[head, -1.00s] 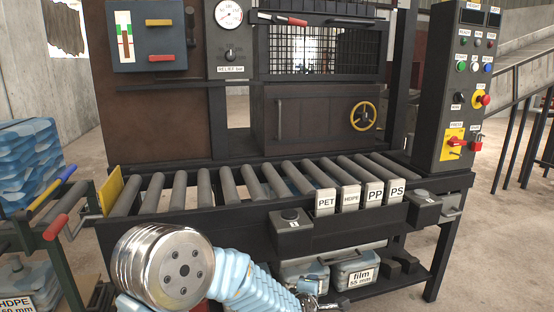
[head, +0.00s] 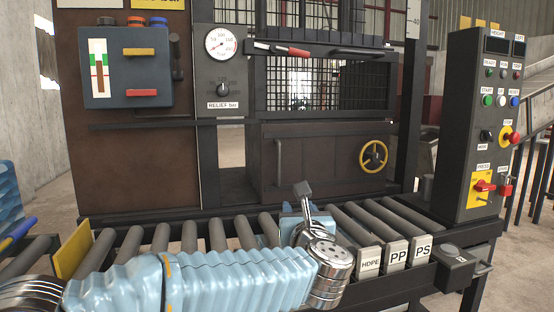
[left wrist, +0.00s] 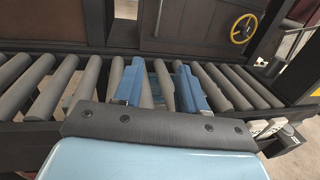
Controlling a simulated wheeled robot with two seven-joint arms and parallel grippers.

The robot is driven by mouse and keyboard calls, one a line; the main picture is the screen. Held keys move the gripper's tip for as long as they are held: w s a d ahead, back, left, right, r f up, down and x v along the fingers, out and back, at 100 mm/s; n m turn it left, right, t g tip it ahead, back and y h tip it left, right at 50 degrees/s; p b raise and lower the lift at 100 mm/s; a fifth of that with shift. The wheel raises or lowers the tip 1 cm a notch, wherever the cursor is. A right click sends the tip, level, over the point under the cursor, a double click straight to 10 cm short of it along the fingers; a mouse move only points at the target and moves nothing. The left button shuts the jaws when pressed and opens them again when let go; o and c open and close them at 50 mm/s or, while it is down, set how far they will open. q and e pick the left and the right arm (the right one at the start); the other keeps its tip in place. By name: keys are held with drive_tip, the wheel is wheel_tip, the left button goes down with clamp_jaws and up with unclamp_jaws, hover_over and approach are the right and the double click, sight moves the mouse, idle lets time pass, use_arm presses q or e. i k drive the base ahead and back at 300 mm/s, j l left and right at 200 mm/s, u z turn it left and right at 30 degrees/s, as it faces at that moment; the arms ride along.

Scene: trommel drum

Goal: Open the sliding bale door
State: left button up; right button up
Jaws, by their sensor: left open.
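The brown bale door (head: 315,160) is the low panel in the middle of the dark machine, behind the rollers. It has an upright bar handle (head: 279,163) at its left and a yellow handwheel (head: 373,156) at its right. The door looks closed. My left gripper (head: 303,207) is over the rollers in front of the door, partly hidden by my wrist. In the left wrist view its two blue fingers (left wrist: 158,82) are apart with nothing between them. The bar handle (left wrist: 158,18) shows beyond them, not touched. My right gripper is not in view.
A roller conveyor (head: 190,238) runs across the front of the machine. Labelled blocks, including PP (head: 398,256), line its front edge. A mesh guard (head: 325,83) with a red-gripped lever (head: 290,50) is above the door. A control panel (head: 481,125) stands at the right.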

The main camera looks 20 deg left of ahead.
sight(325, 155)
drive_tip(key=i+j, duration=0.25)
drive_tip(key=i, duration=0.2)
drive_tip(key=i+j, duration=0.3)
drive_tip(key=i, duration=0.1)
